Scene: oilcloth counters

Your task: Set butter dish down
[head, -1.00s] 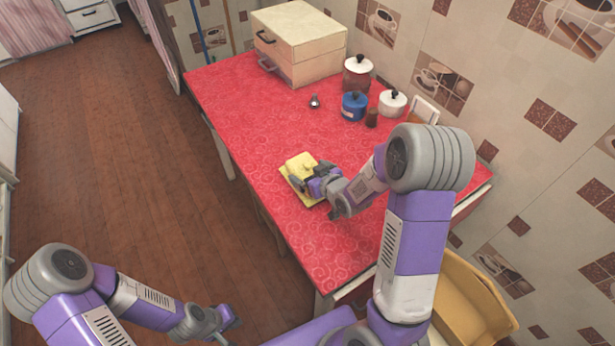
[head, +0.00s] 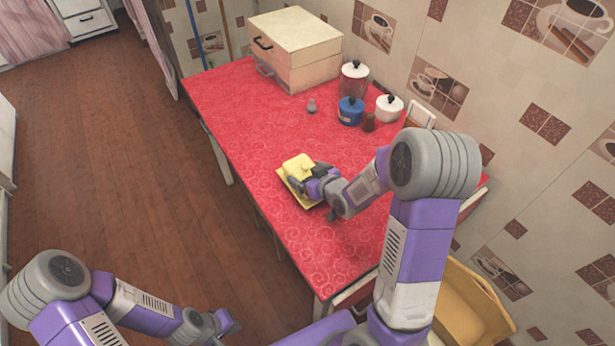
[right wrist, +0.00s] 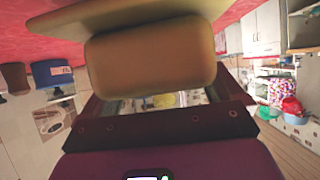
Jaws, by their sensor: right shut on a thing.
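I cannot tell whether the base touches the cloth. My left gripper (head: 226,322) is low at the bottom, away from the counter, and too small to read.
A cream box (head: 300,50) stands at the counter's far end. The cloth around the dish is clear.

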